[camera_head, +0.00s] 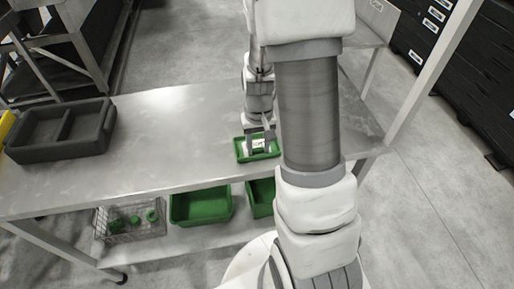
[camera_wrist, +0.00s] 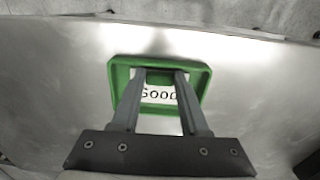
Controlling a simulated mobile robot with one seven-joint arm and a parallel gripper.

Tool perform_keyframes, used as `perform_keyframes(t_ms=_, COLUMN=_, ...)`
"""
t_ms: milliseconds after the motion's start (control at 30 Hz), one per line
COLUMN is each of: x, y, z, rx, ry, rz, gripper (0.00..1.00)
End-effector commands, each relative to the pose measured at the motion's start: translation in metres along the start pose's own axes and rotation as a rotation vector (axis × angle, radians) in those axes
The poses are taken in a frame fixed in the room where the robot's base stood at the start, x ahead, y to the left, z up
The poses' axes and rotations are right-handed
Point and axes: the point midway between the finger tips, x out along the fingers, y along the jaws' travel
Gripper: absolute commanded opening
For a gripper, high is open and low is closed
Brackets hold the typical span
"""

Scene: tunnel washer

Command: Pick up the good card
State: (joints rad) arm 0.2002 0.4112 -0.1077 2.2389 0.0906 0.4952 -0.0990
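The good card (camera_wrist: 158,94) is white with dark letters reading "GOOD". It lies in a small green tray (camera_wrist: 205,84) on the metal table. In the head view the card (camera_head: 258,143) shows as a small white patch in the green tray (camera_head: 242,152). My gripper (camera_wrist: 161,75) is over the tray, its two fingers apart with the lettering showing between them. In the head view my gripper (camera_head: 259,148) is at the tray too. The fingers cover parts of the card and tray. I cannot tell whether the fingertips touch the card.
A dark divided bin (camera_head: 62,132) stands at the left of the metal table (camera_head: 170,125). On the shelf below are a wire basket (camera_head: 130,222) with green items and green bins (camera_head: 201,206). The table's middle is clear. Black drawers (camera_head: 440,40) stand at the upper right.

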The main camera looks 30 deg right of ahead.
Motion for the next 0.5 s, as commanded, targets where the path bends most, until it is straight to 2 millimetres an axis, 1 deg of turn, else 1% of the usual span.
perform_keyframes(t_ms=33, x=-0.0001, y=0.0000, z=-0.0001, rx=0.000, ry=0.000, rz=0.000, gripper=0.22)
perform_keyframes(t_ms=100, x=-0.0002, y=0.0000, z=-0.0001, rx=0.000, ry=0.000, rz=0.000, gripper=0.10)
perform_keyframes(t_ms=167, x=-0.0002, y=0.0000, z=-0.0001, rx=0.000, ry=0.000, rz=0.000, gripper=0.00)
perform_keyframes(t_ms=500, x=-0.0019, y=0.0000, z=-0.0003, rx=0.000, ry=0.001, rz=0.000, gripper=0.00)
